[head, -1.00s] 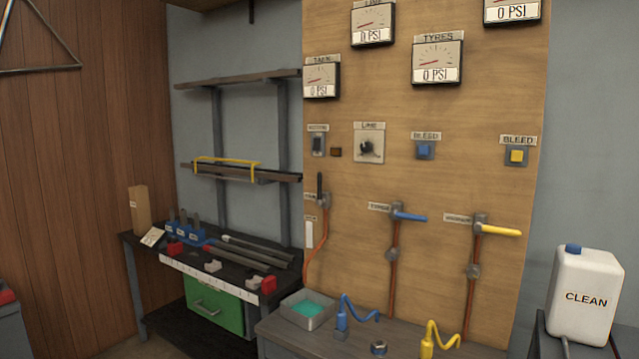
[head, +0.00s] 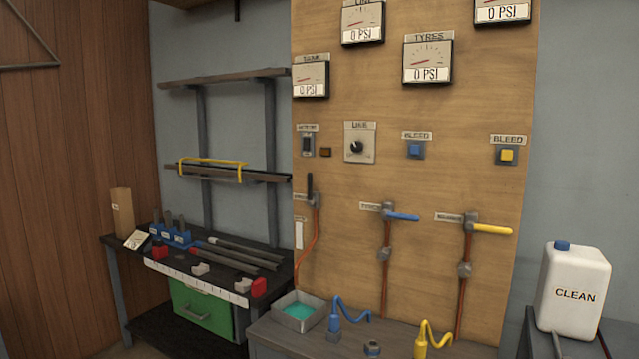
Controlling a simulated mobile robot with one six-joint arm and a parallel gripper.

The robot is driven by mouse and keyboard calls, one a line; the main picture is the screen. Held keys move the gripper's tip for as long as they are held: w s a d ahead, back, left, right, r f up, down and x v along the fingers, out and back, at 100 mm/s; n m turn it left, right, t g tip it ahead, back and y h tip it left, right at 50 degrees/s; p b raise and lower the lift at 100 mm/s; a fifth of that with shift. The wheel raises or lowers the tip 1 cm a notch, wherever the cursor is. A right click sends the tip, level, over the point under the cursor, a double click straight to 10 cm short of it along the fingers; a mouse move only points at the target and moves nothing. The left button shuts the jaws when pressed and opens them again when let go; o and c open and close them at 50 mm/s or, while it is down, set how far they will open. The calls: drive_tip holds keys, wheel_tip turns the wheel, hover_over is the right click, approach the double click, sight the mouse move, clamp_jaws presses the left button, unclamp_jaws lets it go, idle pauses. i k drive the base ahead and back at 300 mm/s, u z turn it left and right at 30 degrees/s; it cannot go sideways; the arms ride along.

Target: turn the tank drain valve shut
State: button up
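The drain valve (head: 310,188) is at the lower left edge of the wooden panel, with a black lever pointing straight up. A small label beside it is too blurred to read for sure. An orange-red pipe (head: 313,240) curves down from it towards a grey tray (head: 300,322) holding green-blue liquid. The tank gauge (head: 310,78) above reads 0 PSI. My gripper is not in view, and nothing touches the valve.
Two more valves, with a blue lever (head: 403,217) and a yellow lever (head: 492,229), sit to the right. Coiled blue (head: 349,307) and yellow hoses (head: 432,337) stand on the bench below. A workbench (head: 120,243) is left; a white CLEAN jug (head: 574,290) is right.

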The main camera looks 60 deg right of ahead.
sight(310, 202)
drive_tip(key=i, duration=1)
drive_tip(key=z, duration=0.05)
